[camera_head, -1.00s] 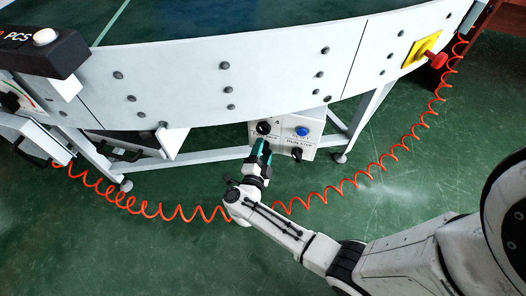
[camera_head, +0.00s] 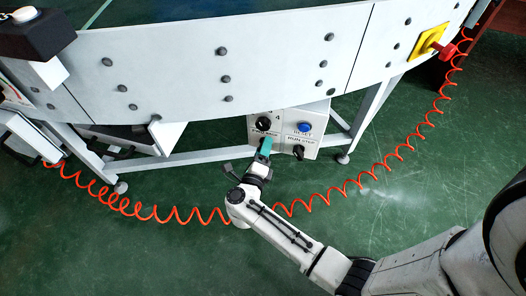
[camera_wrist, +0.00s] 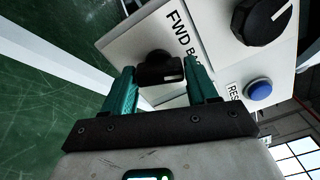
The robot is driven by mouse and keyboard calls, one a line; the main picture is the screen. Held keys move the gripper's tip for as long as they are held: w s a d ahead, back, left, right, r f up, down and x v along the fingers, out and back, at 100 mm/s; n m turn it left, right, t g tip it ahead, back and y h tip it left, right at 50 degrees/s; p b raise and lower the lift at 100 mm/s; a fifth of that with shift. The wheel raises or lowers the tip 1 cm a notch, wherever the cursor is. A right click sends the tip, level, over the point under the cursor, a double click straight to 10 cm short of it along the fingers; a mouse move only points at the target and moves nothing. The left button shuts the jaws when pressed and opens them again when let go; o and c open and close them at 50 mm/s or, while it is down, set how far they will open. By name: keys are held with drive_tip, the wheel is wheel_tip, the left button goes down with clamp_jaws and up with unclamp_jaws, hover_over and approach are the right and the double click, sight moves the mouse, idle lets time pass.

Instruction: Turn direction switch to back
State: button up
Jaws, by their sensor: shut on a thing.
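The direction switch (camera_wrist: 158,67) is a small black knob beside the "FWD BACK" lettering on the white control box (camera_wrist: 142,45). In the wrist view it sits between the two teal fingers of my gripper (camera_wrist: 162,82), which is shut on it. In the head view the control box (camera_head: 312,117) hangs under the conveyor. There my gripper (camera_head: 265,146) reaches its lower left part and hides the switch. I cannot read the switch's exact position.
A large black knob (camera_wrist: 262,18) and a blue reset button (camera_wrist: 258,90) are near the switch. A black run/stop knob (camera_head: 298,152) is right of my gripper. An orange coiled cable (camera_head: 328,198) passes in front of the conveyor (camera_head: 290,65). Green floor is open around.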

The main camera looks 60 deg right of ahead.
drive_tip(key=shift+f+m+b, duration=0.15)
drive_tip(key=shift+m+b, duration=0.15)
drive_tip(key=shift+m, duration=0.5)
drive_tip(key=o, duration=1)
drive_tip(key=shift+c, duration=0.2)
drive_tip(key=p+v, duration=0.2)
drive_tip(key=v, duration=0.9)
